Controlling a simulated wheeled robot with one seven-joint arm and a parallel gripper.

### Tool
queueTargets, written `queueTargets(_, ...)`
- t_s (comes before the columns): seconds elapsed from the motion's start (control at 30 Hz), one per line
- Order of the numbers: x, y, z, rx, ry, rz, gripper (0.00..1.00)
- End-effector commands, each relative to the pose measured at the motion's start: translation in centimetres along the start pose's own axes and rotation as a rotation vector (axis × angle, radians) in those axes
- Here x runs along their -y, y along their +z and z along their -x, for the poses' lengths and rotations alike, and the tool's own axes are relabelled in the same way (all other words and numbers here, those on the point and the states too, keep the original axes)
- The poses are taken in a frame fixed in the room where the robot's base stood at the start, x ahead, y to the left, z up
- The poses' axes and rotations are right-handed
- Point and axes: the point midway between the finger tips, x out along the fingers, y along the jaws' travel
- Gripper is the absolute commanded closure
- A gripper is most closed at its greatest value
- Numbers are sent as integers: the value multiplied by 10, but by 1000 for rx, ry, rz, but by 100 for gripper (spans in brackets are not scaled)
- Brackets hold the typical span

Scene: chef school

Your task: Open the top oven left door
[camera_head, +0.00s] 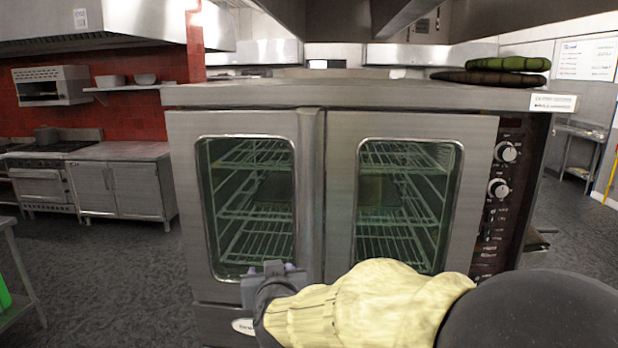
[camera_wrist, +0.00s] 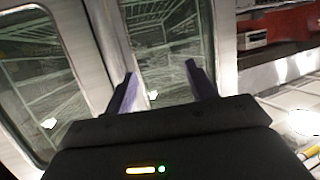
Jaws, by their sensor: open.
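The oven's left door (camera_head: 181,185) is steel with a tall window and looks shut. A vertical steel bar (camera_head: 310,190) runs between it and the right door, at the left door's right edge. My gripper (camera_head: 274,268) is in front of the left door's lower part, left of the bar's lower end. In the wrist view my gripper (camera_wrist: 162,85) is open, with two purple fingers and nothing visible between them. The left door's window (camera_wrist: 172,50) lies behind the fingers, and the bar (camera_wrist: 98,55) passes beside one finger. I cannot tell whether they touch.
The right door (camera_head: 342,185) also looks shut. A dark control panel (camera_head: 490,225) with knobs is at its right. Green and brown rounded items (camera_head: 508,64) lie on the oven top. Open floor (camera_head: 100,275) stretches left of the oven, with steel cabinets (camera_head: 120,190) behind.

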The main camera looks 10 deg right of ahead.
Motion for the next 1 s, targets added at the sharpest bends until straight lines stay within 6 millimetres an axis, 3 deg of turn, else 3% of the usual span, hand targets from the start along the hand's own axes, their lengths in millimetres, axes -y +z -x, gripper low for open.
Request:
queueTargets(0.03, 5, -28, 5, -76, 37, -10, 44)
queueTargets(0.1, 5, -58, 14, -165, 112, -23, 44)
queueTargets(0.2, 0, -91, 32, -255, 239, -45, 44)
queueTargets(0.3, -7, -111, 50, -297, 359, -61, 44)
queueTargets(0.53, -16, -121, 69, -306, 487, -72, 44)
queueTargets(1.0, -23, -124, 60, -306, 491, -74, 44)
